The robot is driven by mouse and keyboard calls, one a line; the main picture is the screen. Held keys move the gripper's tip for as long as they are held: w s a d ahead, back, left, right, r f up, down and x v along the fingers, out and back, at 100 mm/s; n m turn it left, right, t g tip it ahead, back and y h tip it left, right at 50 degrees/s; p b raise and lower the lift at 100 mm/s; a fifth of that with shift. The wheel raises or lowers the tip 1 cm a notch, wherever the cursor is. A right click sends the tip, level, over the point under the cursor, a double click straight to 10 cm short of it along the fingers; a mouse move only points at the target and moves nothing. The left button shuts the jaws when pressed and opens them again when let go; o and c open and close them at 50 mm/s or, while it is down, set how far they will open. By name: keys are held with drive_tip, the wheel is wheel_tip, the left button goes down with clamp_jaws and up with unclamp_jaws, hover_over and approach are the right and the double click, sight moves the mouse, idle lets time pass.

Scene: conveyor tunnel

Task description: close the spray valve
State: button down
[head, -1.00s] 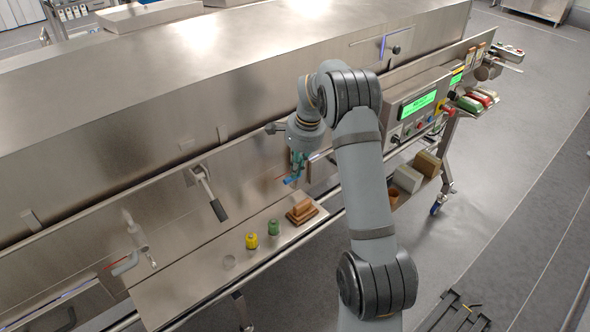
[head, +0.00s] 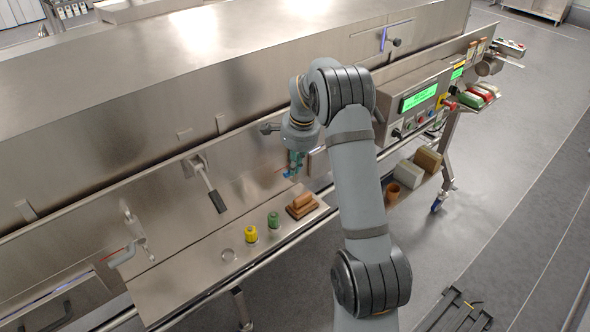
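My gripper (head: 295,160) points down at the machine's front, just below my wrist, and looks small and dark. A small blue part (head: 290,173), which looks like a valve handle, shows right at the fingertips and is partly hidden by them. I cannot tell whether the fingers touch it or whether they are open. A lever with a black grip (head: 216,201) hangs tilted down to the right on the front panel. A grey bent handle (head: 122,258) sits on a pipe further left. No label shows which one is the spray valve.
A shelf (head: 185,285) below holds a yellow pot (head: 250,234), a green pot (head: 273,220) and a brown block (head: 301,205). A control box with a green screen (head: 418,98) stands right of my arm.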

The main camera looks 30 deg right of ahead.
drive_tip(key=shift+s+a+f, duration=0.1)
drive_tip(key=shift+s+f, duration=0.1)
drive_tip(key=shift+f, duration=0.05)
drive_tip(key=v, duration=1.4)
drive_tip(key=shift+w+d+r+p, duration=0.25)
drive_tip(key=shift+w+d+p, duration=0.05)
drive_tip(key=shift+d+p, duration=0.1)
drive_tip(key=shift+a+f, duration=0.1)
